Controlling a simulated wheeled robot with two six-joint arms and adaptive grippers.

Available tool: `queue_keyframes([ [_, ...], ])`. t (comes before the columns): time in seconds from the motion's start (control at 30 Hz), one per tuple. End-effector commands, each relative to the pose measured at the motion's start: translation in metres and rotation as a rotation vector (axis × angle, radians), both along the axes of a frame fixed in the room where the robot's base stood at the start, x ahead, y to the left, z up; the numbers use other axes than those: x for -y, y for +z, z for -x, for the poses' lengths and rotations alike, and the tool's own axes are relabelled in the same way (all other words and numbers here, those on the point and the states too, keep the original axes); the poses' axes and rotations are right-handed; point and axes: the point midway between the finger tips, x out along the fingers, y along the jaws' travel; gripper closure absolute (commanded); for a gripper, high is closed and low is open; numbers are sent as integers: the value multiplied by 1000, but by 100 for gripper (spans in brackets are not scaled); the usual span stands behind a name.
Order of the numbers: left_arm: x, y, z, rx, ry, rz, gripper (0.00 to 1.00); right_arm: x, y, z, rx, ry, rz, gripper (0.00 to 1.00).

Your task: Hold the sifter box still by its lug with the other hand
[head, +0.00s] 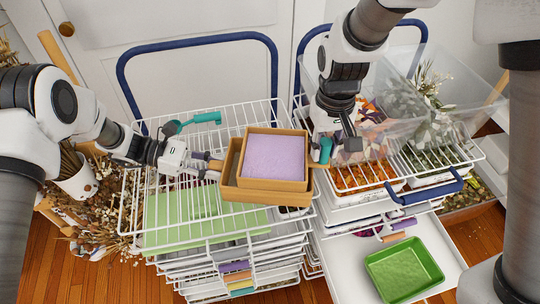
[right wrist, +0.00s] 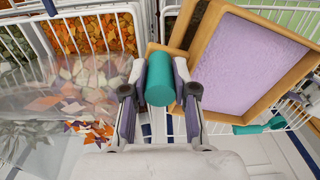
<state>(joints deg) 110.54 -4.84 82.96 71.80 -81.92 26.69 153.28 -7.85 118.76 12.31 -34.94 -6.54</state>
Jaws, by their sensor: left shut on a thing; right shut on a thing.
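The wooden sifter box, with a smooth lavender surface (head: 275,155) inside its upper frame, sits over a wider wooden frame (head: 250,194) in the head view. In the right wrist view its upper frame (right wrist: 221,52) fills the upper right. My left gripper (head: 214,166) is at the box's left side, shut on what looks like its lug; the fingers hide most of it. My right gripper (head: 325,150) is at the box's right side. It is shut on a teal cylindrical handle (right wrist: 160,80), which has a wooden block behind it.
A white wire rack (head: 135,210) under the box holds a green sheet (head: 165,220). A teal-handled tool (head: 205,118) lies behind my left gripper. Clear bins with dried leaves and flowers stand at right. A green tray (head: 405,270) lies on a white drawer at lower right.

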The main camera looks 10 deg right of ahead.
Motion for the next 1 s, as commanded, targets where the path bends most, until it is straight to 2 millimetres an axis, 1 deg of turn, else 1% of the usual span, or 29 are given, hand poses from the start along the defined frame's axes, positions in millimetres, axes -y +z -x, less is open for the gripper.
queue_keyframes([
  [0.1, 0, -2, 1, -2, 0, -4, 100, 7, 0, 2, 0, 1, -1, 100],
  [0.27, 0, -2, 1, -2, 0, -4, 100, 7, 0, 2, 0, 1, 1, 100],
  [0.3, 0, -2, 1, -2, 0, -4, 100, 7, 0, 2, 0, 1, 1, 59],
  [0.33, 0, -2, 1, -2, 0, -4, 100, 7, 0, 2, 0, 1, 1, 48],
  [0.37, 0, -2, 1, -2, 0, -4, 100, 7, 0, 2, 0, 1, 1, 43],
  [0.7, 0, -2, 1, -2, 0, -4, 100, 6, 2, 2, 1, 1, 0, 43],
  [0.77, 0, -2, 1, -2, 0, -4, 100, 7, 7, 1, 3, 1, 0, 43],
  [1.0, 0, -2, 1, -2, 0, -4, 100, 7, 36, 1, 3, 2, 0, 43],
])
